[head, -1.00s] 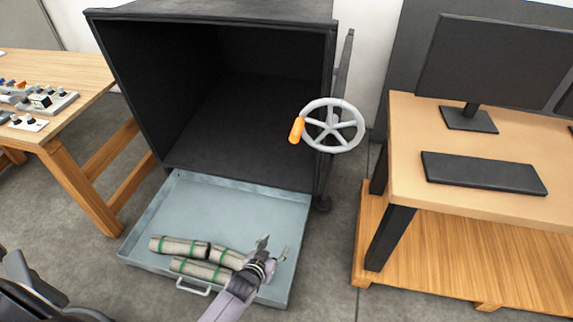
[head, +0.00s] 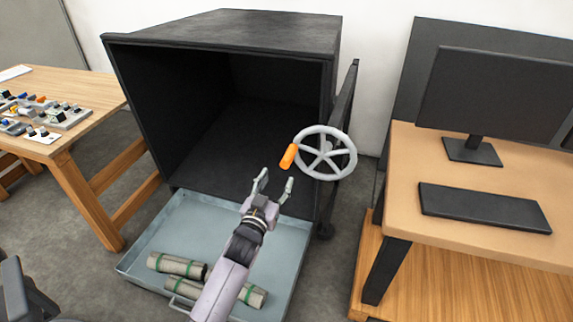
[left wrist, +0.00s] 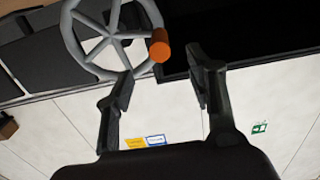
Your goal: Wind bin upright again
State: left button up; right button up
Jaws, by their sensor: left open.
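The black bin (head: 225,100) stands with its open front facing me, its dark inside empty as far as I can see. A grey spoked handwheel (head: 325,153) with an orange handle (head: 288,157) is on its right side. The wheel (left wrist: 100,45) and handle (left wrist: 159,46) also show in the left wrist view. My left gripper (head: 275,183) is open and empty, just below and left of the orange handle, apart from it. In the left wrist view the handle lies beyond and between the open fingers (left wrist: 160,92). My right gripper is not in view.
A grey tray (head: 190,222) in front of the bin holds several green-banded rolls (head: 177,265), partly hidden by my arm. A desk (head: 400,180) with a monitor and keyboard stands right. A wooden table (head: 75,120) with small parts stands left.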

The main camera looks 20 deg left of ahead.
aim_at(288, 159)
pick_arm(q)
jog(key=w+b, duration=0.2)
jog(key=w, duration=0.2)
jog(key=w+b, duration=0.2)
jog(key=w, duration=0.3)
jog(key=shift+w+d+f+b, duration=0.1)
jog(key=shift+d+f+b, duration=0.1)
jog(key=shift+b, duration=0.15)
jog(key=shift+w+r+b, duration=0.2)
jog(key=shift+w+b, duration=0.2)
jog(key=shift+w, duration=0.5)
jog(key=shift+c, duration=0.4)
jog(key=c, duration=1)
grip_shut()
